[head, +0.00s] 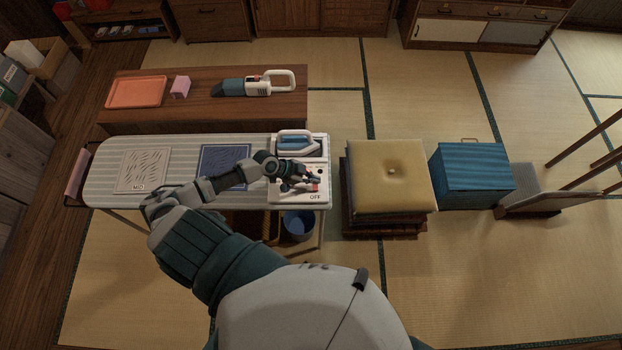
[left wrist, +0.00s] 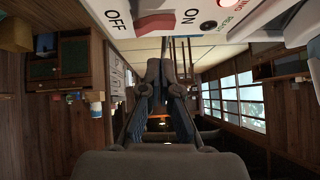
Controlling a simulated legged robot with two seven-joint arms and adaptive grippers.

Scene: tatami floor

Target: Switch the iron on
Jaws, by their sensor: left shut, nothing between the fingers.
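The iron (head: 296,142), white with a blue-grey body, rests on a white station (head: 285,197) at the right end of the striped ironing board (head: 105,155). The station's panel has a red switch (head: 316,187) with OFF printed below it. In the left wrist view the red switch (left wrist: 157,22) sits between the words OFF and ON, with a small red lamp nearby. Which way the switch is tipped I cannot tell. My left gripper (head: 310,184) is shut and empty over the panel, close beside the switch. Contact is unclear. My right gripper is not in view.
Two patterned cloths lie on the board, one beige (head: 145,170), one blue (head: 222,165). A low table behind holds an orange tray (head: 137,92), a pink block (head: 181,87) and a handheld vacuum (head: 255,85). Stacked cushions (head: 390,178) and a blue box (head: 470,172) stand right.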

